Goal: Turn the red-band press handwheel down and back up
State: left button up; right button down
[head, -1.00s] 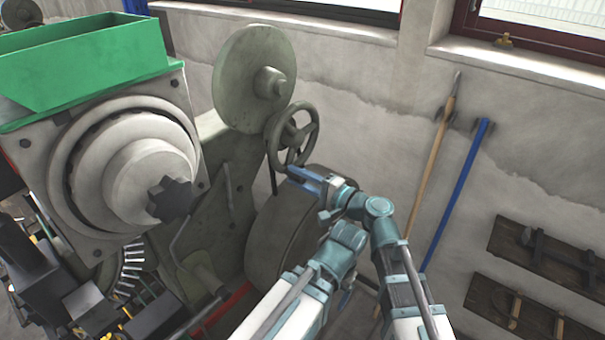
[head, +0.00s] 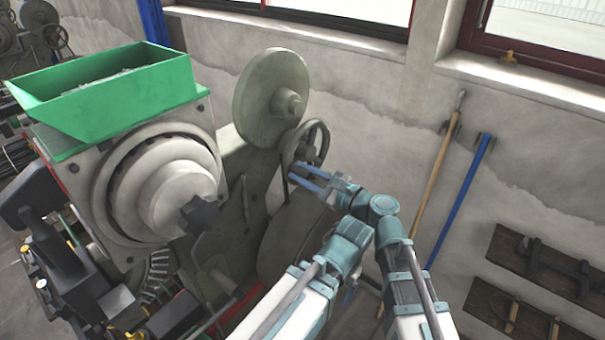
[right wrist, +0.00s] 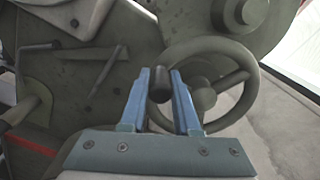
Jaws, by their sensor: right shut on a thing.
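The grey-green press handwheel (head: 318,132) is on the right side of the press, beneath a large round disc (head: 262,100). It also shows in the right wrist view (right wrist: 228,79), with its rim and spokes clear. My right gripper (head: 297,178) reaches the wheel's lower edge from the right. In the right wrist view its two blue fingers (right wrist: 160,78) are on either side of a short dark handle (right wrist: 159,86) at the wheel's left rim, shut on it. A red strip (right wrist: 32,144) shows low on the press.
A green hopper (head: 110,95) tops the grey machine head with a dark star knob (head: 199,215) at left. A wooden pole (head: 437,185) and a blue pole (head: 458,200) lean on the wall at right. Wall racks (head: 545,262) hang lower right.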

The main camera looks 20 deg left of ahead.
aim_at(297, 145)
jog(key=r+m+p, duration=0.1)
jog(key=m, duration=0.1)
jog(key=r+m+p, duration=0.1)
jog(key=r, duration=0.1)
jog(key=shift+w+d+m, duration=0.15)
jog(key=shift+w+m, duration=0.25)
jog(key=shift+w+d+r+m+p, duration=0.15)
jog(key=shift+w+r+m+p, duration=0.25)
jog(key=shift+r+m+p, duration=0.55)
jog(key=shift+w+d+r+m+p, duration=0.1)
jog(key=shift+w+r+m+p, duration=0.1)
jog(key=shift+m, duration=0.4)
jog(key=shift+w+d+r+m+p, duration=0.1)
jog(key=shift+w+m+p, duration=0.1)
jog(key=shift+m, duration=0.35)
jog(key=c, duration=0.7)
grip_release()
jog(key=shift+o, duration=0.2)
jog(key=v, duration=1.3)
jog(key=shift+d, duration=0.4)
jog(key=shift+s+f, duration=0.1)
jog(key=shift+s, duration=0.05)
